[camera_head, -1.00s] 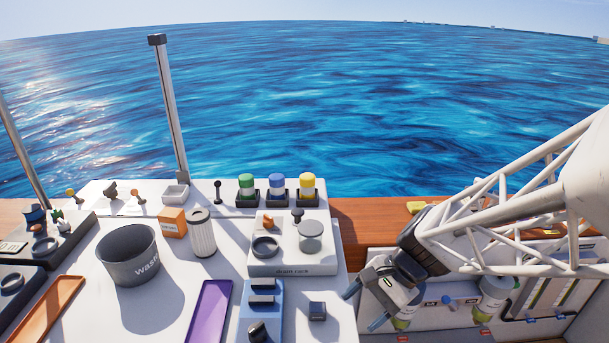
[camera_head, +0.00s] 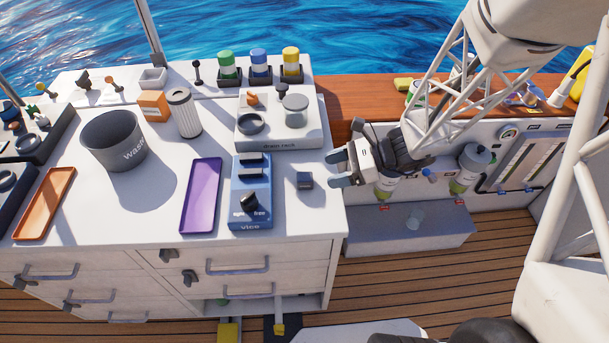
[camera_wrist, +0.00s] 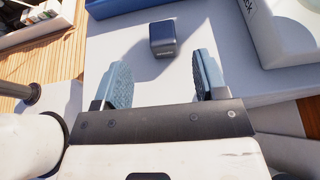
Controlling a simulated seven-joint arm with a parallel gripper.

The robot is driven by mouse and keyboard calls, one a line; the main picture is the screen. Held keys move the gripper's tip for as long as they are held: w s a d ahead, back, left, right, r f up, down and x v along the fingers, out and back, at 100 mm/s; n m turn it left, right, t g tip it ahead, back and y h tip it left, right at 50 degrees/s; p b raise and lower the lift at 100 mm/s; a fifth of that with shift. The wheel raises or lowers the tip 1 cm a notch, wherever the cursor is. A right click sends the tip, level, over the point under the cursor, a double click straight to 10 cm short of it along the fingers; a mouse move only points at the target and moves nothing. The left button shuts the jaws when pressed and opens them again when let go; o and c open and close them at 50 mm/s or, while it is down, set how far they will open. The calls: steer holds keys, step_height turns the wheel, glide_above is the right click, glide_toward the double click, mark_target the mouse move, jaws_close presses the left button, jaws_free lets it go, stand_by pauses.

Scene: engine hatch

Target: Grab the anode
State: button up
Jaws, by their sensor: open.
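A small dark grey block (camera_head: 304,180), which I take to be the anode, sits alone near the right edge of the white worktop (camera_head: 285,226). Its label is too small to read surely. In the wrist view the block (camera_wrist: 164,38) lies beyond my fingertips, roughly centred between them. My gripper (camera_head: 337,169) is to the right of the block in the head view, fingers pointing left towards it. In the wrist view my gripper (camera_wrist: 161,76) is open, with nothing between its two blue-grey fingers and apart from the block.
The blue vice (camera_head: 250,205) stands just left of the block, and a purple tray (camera_head: 201,195) lies beyond it. The drain rack (camera_head: 285,135) is behind the block. The worktop around the block is clear. Drawers with handles (camera_head: 237,266) are below.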

mark_target(304, 176)
steer(key=shift+x, duration=1.3)
steer(key=shift+a, duration=0.15)
steer(key=shift+x, duration=2.45)
steer(key=shift+w, duration=0.15)
steer(key=c, duration=1.2)
steer(key=shift+r, duration=0.1)
